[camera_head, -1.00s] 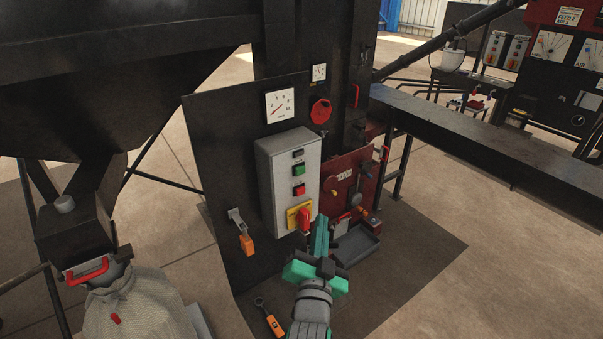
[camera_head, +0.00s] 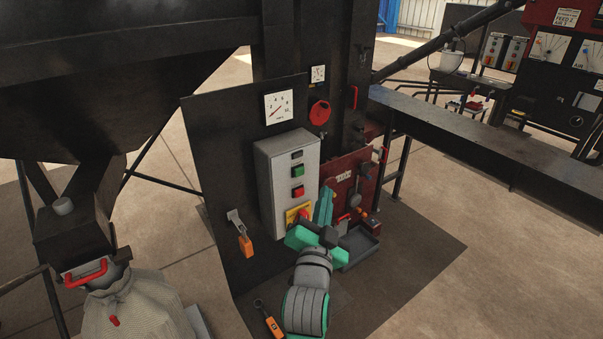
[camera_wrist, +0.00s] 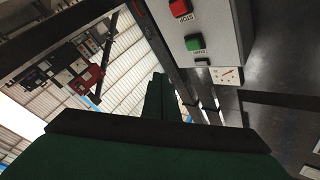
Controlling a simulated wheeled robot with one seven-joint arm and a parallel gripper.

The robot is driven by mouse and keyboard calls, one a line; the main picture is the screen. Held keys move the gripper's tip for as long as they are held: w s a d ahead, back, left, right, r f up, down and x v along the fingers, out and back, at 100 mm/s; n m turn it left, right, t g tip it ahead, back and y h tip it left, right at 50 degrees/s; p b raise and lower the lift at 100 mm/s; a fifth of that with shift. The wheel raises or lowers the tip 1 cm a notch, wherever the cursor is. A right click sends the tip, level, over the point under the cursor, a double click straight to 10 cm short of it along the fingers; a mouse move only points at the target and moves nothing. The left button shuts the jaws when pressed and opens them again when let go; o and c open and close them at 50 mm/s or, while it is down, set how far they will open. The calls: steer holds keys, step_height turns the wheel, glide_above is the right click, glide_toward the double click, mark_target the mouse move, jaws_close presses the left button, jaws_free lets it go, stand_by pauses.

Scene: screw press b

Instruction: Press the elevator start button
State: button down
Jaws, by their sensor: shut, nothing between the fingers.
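A grey control box (camera_head: 268,190) is mounted on the dark panel. Its green start button (camera_head: 298,171) is on the front face, with the red stop button (camera_head: 298,191) below it and a yellow plate with a red switch at the bottom. My gripper (camera_head: 325,200) is shut and empty, just right of the box's lower part, below the green button and apart from it. It hides part of the red switch. In the wrist view, turned over, the green start button (camera_wrist: 194,42) and red stop button (camera_wrist: 181,8) show beyond my gripper (camera_wrist: 159,80).
Dials and a red round knob (camera_head: 320,112) sit above the box. A red panel (camera_head: 345,177) with levers and a grey tray (camera_head: 360,245) are to the right. An orange-handled tool (camera_head: 245,245) hangs at left. A dark beam (camera_head: 480,145) runs at right.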

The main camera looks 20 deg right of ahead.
mark_target(300, 173)
steer(key=w+a, duration=0.2)
steer(key=w, duration=0.4)
steer(key=shift+w+a, duration=0.15)
steer(key=shift+a, duration=0.1)
steer(key=shift+w, duration=0.2)
stand_by(1.8)
steer(key=shift+w+a, duration=0.15)
steer(key=shift+w, duration=0.1)
steer(key=shift+w+a, duration=0.2)
steer(key=shift+w, duration=0.2)
stand_by(0.7)
steer(key=shift+s+d, duration=0.15)
stand_by(0.3)
steer(key=shift+s+d, duration=0.2)
steer(key=shift+s, duration=0.55)
